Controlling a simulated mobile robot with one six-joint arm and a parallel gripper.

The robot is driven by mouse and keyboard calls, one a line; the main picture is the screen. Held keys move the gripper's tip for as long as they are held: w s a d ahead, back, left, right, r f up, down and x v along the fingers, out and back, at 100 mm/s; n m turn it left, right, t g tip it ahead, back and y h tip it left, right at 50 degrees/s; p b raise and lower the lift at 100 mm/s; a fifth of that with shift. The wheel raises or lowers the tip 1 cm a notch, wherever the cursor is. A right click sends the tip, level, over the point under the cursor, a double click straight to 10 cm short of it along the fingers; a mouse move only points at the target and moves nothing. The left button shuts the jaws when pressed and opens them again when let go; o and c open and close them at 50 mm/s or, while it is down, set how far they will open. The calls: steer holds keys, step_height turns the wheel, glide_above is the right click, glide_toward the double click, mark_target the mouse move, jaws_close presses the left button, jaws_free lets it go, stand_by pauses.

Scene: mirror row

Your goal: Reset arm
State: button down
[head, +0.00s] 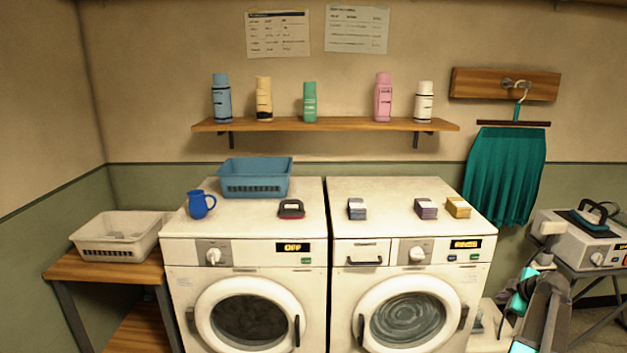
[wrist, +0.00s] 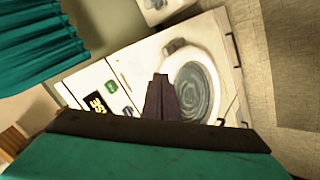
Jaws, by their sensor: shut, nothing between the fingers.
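My gripper (wrist: 160,85) shows in the wrist view as dark fingers pressed together, with nothing between them. It points toward the front of the right washing machine (wrist: 140,65), whose round door lies beyond the fingertips. In the head view my arm is folded at the lower right, in front of the gap between the right washing machine (head: 340,230) and the ironing station. I cannot make out the fingers clearly in that view.
A teal skirt (head: 505,175) hangs on the wall above my arm. A steam iron (head: 592,215) sits on its base at the far right. A blue basket (head: 255,180), a blue mug (head: 200,205) and several small boxes stand on the machines. Bottles line a shelf (head: 325,125).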

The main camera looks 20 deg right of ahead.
steer(key=w+a+f+n+y, duration=0.2)
steer(key=w+a+f, duration=0.65)
steer(key=a, duration=0.25)
steer(key=w+a+f+n+g+y, duration=0.1)
steer(key=a+f, duration=0.6)
steer(key=a, duration=0.4)
steer(key=w+a+f+n+g+y, duration=0.1)
steer(key=a+f+g+y, duration=0.1)
steer(key=a+f, duration=0.75)
steer(key=w+a+f+n+g+y, duration=0.15)
steer(key=a+f, duration=0.35)
steer(key=a, duration=0.9)
steer(key=s+a+f+m+g, duration=0.1)
steer(key=s+a+f+g, duration=0.1)
steer(key=s+a+f, duration=0.6)
steer(key=s+a+f+g, duration=0.3)
steer(key=s+a, duration=0.4)
steer(key=a, duration=0.3)
steer(key=s+f+m+g+h, duration=0.1)
steer(key=s+m+g, duration=0.1)
steer(key=s+m, duration=0.3)
steer(key=s+a+f+m+g+h, duration=0.1)
steer(key=s+m, duration=0.5)
steer(key=s, duration=0.8)
steer(key=shift+s+a+f+g+h, duration=0.15)
steer(key=shift+s+a+g+h, duration=0.2)
steer(key=shift+g, duration=0.4)
